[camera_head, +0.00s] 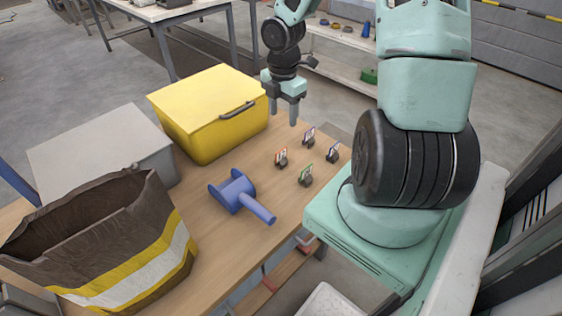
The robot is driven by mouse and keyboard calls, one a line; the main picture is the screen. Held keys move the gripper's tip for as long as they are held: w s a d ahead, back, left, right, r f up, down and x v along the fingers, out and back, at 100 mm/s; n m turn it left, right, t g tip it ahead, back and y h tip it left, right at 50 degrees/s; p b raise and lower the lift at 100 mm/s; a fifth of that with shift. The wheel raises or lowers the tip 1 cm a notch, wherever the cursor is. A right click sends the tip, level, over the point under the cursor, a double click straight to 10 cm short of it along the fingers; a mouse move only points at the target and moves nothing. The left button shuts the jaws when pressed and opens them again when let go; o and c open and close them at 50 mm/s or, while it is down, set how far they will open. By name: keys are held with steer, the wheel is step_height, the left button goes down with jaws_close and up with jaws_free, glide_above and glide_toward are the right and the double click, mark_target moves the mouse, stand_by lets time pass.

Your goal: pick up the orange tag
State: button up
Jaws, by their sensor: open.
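The orange tag (281,157) stands upright in a small dark holder on the wooden table (225,255). It is the left one of a small cluster of similar tags. My gripper (283,117) points down above the table, behind the orange tag in the picture and apart from it. Its two fingers are spread with nothing between them. A green tag (305,174) stands in front and to the right of the orange one. A purplish tag (308,136) stands behind it, and another pale tag (332,152) stands to the right.
A yellow lidded box (205,110) stands left of my gripper. A grey box (105,150) and a brown bag with yellow and white bands (110,250) stand farther left. A blue scoop-like tool (240,195) lies left of the tags. Bare tabletop separates it from them.

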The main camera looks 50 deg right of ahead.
steer(key=b, duration=0.3)
glide_above(281, 159)
steer(key=f, duration=0.7)
steer(key=d+f, duration=0.1)
steer(key=f, duration=0.3)
steer(key=shift+w, duration=0.15)
steer(key=f, duration=0.3)
steer(key=f+b, duration=0.1)
steer(key=f, duration=0.1)
steer(key=shift+a+f, duration=0.1)
steer(key=shift+a, duration=0.2)
steer(key=c, duration=1.2)
